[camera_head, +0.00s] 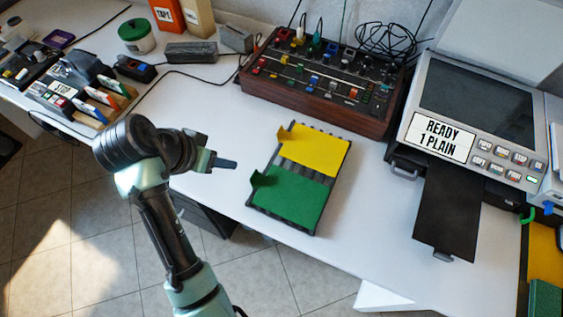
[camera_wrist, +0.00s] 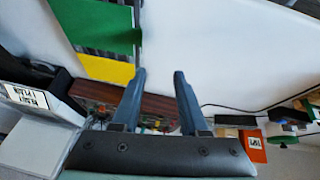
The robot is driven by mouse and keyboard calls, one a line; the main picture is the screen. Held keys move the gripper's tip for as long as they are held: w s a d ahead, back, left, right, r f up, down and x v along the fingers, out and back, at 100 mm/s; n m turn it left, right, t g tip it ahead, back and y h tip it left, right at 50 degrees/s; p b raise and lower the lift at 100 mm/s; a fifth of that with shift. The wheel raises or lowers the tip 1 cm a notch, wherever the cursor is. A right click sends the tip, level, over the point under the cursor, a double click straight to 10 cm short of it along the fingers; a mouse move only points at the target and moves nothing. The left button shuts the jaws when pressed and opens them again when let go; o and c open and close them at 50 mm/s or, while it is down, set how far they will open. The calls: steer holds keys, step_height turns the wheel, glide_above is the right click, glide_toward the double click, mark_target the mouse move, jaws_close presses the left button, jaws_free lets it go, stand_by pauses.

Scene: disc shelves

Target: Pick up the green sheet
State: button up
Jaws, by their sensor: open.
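The green sheet (camera_head: 290,198) lies on the near half of a dark slatted rack (camera_head: 314,224) on the white table. Its left end has a raised tab. A yellow sheet (camera_head: 316,150) lies behind it on the same rack. In the wrist view the green sheet (camera_wrist: 95,22) is at the upper left, cut off by the frame edge, with the yellow sheet (camera_wrist: 108,69) below it. My gripper (camera_head: 230,164) is to the left of the rack, apart from both sheets. In the wrist view its two fingers (camera_wrist: 160,75) are spread with nothing between them.
A printer (camera_head: 470,120) with a dark tray (camera_head: 447,210) stands at the right. A wood-sided control panel (camera_head: 315,85) with knobs is behind the rack. The table left of the rack is clear.

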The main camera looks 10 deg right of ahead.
step_height(320, 180, up, 2)
steer(key=s+r+g+p, duration=0.1)
steer(key=s+p, duration=0.1)
steer(key=p, duration=0.1)
steer(key=g, duration=0.1)
glide_toward(252, 178)
step_height(252, 178, down, 3)
steer(key=shift+m+h, duration=0.3)
steer(key=shift+h, duration=0.1)
steer(key=shift+w+d+x, duration=0.1)
steer(key=shift+x, duration=1.45)
steer(key=shift+w+d+x, duration=0.1)
steer(key=shift+w+x, duration=0.05)
steer(key=shift+x, duration=1.35)
steer(key=shift+r, duration=0.1)
jaws_close()
